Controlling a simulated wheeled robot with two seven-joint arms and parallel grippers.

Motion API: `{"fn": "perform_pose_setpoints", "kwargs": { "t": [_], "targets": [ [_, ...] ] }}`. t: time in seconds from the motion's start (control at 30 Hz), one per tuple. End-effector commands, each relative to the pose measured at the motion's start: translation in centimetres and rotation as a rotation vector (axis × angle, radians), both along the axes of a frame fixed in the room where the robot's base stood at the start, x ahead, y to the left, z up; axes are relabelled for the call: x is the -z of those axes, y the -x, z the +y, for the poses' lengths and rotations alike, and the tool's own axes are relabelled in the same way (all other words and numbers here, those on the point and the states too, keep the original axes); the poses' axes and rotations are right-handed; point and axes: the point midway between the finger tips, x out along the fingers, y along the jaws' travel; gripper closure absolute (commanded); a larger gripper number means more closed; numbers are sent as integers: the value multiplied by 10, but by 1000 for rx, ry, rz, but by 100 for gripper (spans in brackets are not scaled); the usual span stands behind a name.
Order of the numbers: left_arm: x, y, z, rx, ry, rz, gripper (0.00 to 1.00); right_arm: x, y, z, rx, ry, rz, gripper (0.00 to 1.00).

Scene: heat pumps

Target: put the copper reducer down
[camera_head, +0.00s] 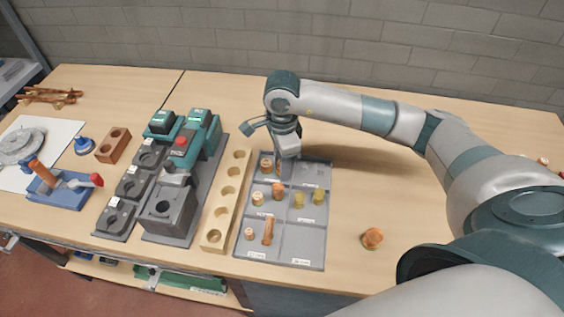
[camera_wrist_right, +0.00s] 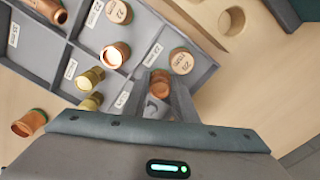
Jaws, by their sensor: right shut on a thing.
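My right gripper (camera_head: 281,163) reaches down over the back left compartment of the grey divided tray (camera_head: 295,240). Its fingers (camera_wrist_right: 168,98) are shut on a small copper reducer (camera_wrist_right: 159,83), which shows between them in the wrist view. A copper fitting with a pale, labelled top (camera_wrist_right: 181,61) stands upright right beside the held reducer; it also shows in the head view (camera_head: 266,164). The fingers hide part of the reducer, and I cannot tell whether it touches the tray floor. My left gripper is not in view.
Other tray compartments hold copper fittings (camera_head: 278,190) and brass fittings (camera_head: 318,196). A wooden block with holes (camera_head: 228,200) lies along the tray's left side. A loose copper fitting (camera_head: 372,238) stands on the table to the right. Dark fixtures (camera_head: 168,212) stand further left.

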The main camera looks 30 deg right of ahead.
Motion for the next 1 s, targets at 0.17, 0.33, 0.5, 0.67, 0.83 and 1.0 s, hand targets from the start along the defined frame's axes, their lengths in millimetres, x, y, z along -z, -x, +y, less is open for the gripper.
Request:
{"fn": "perform_pose_setpoints", "kwargs": {
  "t": [0.17, 0.33, 0.5, 0.67, 0.83, 1.0],
  "targets": [
    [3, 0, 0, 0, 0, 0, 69, 2, 0, 0, 0, 0, 0, 100],
    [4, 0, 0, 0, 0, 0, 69, 2, 0, 0, 0, 0, 0, 66],
    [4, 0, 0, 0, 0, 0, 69, 2, 0, 0, 0, 0, 0, 66],
    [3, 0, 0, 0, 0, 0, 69, 2, 0, 0, 0, 0, 0, 66],
    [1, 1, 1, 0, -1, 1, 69, -2, 0, 0, 0, -1, -1, 66],
    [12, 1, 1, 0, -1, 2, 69, -21, -1, 0, -1, -1, -4, 66]
  ]
}}
